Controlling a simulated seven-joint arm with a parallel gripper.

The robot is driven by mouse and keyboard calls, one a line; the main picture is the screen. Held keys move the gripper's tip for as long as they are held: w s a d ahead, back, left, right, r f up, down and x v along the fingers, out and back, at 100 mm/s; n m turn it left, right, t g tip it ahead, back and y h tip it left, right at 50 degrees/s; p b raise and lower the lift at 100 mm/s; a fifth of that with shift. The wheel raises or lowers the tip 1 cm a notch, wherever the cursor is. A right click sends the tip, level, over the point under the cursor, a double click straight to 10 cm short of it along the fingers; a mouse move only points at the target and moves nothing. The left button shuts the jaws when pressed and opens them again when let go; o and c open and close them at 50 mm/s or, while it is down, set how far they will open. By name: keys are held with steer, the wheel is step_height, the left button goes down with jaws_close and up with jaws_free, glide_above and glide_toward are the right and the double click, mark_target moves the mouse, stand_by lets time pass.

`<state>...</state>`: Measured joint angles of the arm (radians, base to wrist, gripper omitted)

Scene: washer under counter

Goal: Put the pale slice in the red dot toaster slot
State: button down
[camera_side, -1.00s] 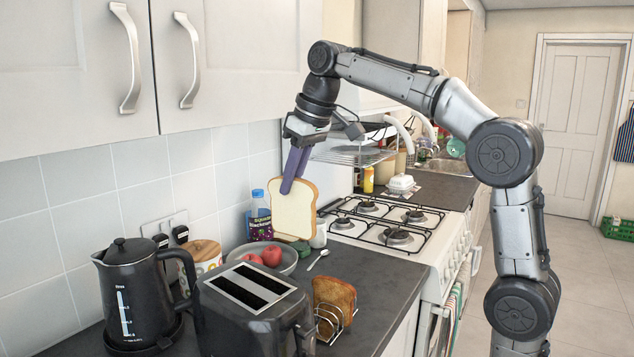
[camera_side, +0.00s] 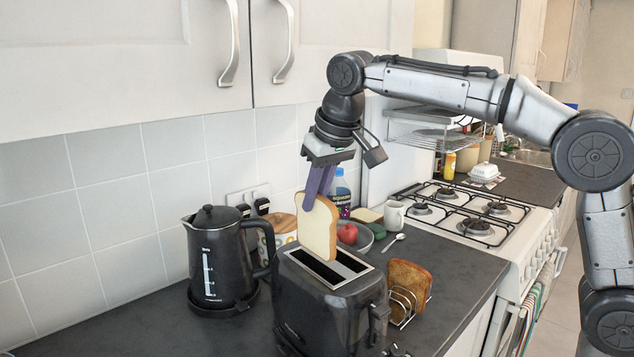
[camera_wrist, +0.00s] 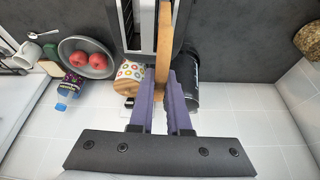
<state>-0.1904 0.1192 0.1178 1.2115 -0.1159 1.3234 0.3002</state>
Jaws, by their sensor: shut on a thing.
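My gripper (camera_side: 319,184) has purple fingers and is shut on the top edge of the pale slice (camera_side: 317,230), which hangs upright. The slice is above the black toaster (camera_side: 325,315), its lower edge overlapping the far-left part of the slots (camera_side: 338,264) in the side view. I cannot tell whether it has entered a slot. In the wrist view the slice (camera_wrist: 164,45) shows edge-on between the fingers (camera_wrist: 162,85), over the right part of the toaster (camera_wrist: 127,48); one slot shows left of it. No red dot is visible.
A black kettle (camera_side: 220,262) stands left of the toaster. A patterned jar (camera_side: 283,224), a bowl with red apples (camera_wrist: 101,72) and a bottle (camera_side: 341,190) are behind it. A rack with browned toast (camera_side: 410,285) is at right. A white mug (camera_side: 394,214) stands near the hob.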

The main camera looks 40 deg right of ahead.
mark_target(312, 250)
steer(key=shift+f, duration=4.2)
steer(key=c, duration=0.8)
jaws_free()
steer(key=shift+r, duration=3.5)
